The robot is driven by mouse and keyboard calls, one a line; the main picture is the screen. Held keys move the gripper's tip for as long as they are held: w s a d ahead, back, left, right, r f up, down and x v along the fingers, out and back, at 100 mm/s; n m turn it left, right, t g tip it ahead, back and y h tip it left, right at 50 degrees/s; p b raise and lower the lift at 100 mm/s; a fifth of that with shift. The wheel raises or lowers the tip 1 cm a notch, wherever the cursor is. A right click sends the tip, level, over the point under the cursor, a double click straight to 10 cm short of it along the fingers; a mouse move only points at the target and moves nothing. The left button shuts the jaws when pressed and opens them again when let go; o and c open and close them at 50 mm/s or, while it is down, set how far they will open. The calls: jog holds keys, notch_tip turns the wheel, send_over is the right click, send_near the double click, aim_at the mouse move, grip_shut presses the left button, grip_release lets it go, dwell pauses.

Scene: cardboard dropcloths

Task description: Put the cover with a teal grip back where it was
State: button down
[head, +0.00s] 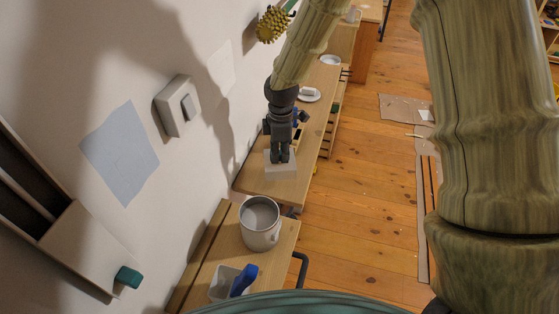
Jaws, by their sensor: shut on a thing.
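My gripper (281,153) is dark grey and points down over the far part of the wooden bench along the wall. It is shut on a pale square slab (270,171), which lies flat below the fingers. The fingers hide the slab's middle, and I see no teal on it. I cannot tell whether the slab touches the bench. A teal knob (128,277) shows at the lower left on a pale box-like front (85,243), beside a dark recess (22,190).
A white plate (312,98) lies farther along the bench.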

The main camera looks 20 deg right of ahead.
aim_at(280, 161)
jog(key=shift+f+p, duration=0.45)
jog(key=shift+f, duration=1.65)
jog(key=c, duration=1.3)
grip_release()
jog(key=shift+r, duration=0.1)
jog(key=shift+d+r+b, duration=0.1)
jog(key=shift+r+b, duration=1.3)
jog(key=shift+r, duration=4.55)
